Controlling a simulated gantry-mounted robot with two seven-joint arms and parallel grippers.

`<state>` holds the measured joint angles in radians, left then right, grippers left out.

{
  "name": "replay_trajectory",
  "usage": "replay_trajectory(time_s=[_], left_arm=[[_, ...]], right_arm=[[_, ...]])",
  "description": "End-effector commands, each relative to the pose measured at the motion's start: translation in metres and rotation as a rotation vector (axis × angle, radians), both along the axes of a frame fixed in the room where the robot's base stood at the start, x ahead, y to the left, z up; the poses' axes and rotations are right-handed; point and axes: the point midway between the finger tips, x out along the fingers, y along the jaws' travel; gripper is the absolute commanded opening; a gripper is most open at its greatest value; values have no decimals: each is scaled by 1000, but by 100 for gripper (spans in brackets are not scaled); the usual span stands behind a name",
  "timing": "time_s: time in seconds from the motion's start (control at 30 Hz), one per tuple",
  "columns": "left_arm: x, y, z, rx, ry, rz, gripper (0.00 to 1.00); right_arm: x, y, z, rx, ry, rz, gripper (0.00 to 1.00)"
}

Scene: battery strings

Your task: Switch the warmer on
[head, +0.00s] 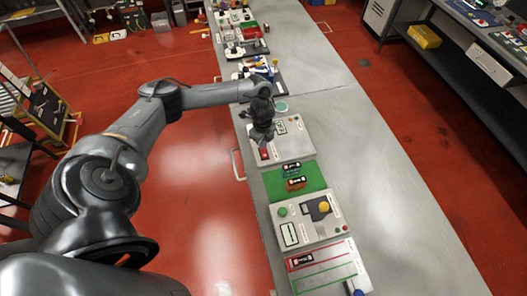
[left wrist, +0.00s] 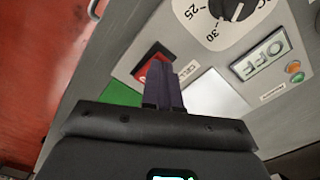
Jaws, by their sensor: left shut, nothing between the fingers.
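The grey unit (head: 297,147) under my left gripper has a display (left wrist: 262,52) reading OFF, a black dial (left wrist: 236,8) with 25 and 30 on its scale, and orange and green round lamps or buttons. I take it to be the warmer. A red switch (left wrist: 150,54) sits near its edge; it also shows in the head view (head: 264,154). My left gripper (head: 264,141) points down at the switch, shut and empty. Its fingertips (left wrist: 160,68) overlap the switch in the left wrist view and hide part of it. I cannot tell if they touch. My right gripper is not in view.
A white plate (left wrist: 215,97) lies beside the fingers on the unit. A green mat (head: 312,178) with small modules lies nearer, then a second grey unit (head: 322,232) with a yellow knob. The bench's right side (head: 385,180) is clear.

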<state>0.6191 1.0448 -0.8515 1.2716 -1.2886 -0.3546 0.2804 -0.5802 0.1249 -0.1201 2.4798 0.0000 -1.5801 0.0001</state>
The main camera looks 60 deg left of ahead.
Motion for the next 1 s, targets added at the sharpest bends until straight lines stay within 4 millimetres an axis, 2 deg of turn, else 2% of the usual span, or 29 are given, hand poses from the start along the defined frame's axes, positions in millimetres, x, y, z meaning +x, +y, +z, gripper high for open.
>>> replay_trajectory(time_s=[0.8,1.0], left_arm=[[0,0,-13,0,0,0,0],[0,-1,-10,-1,1,0,0]], right_arm=[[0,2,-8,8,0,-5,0],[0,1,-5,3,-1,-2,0]])
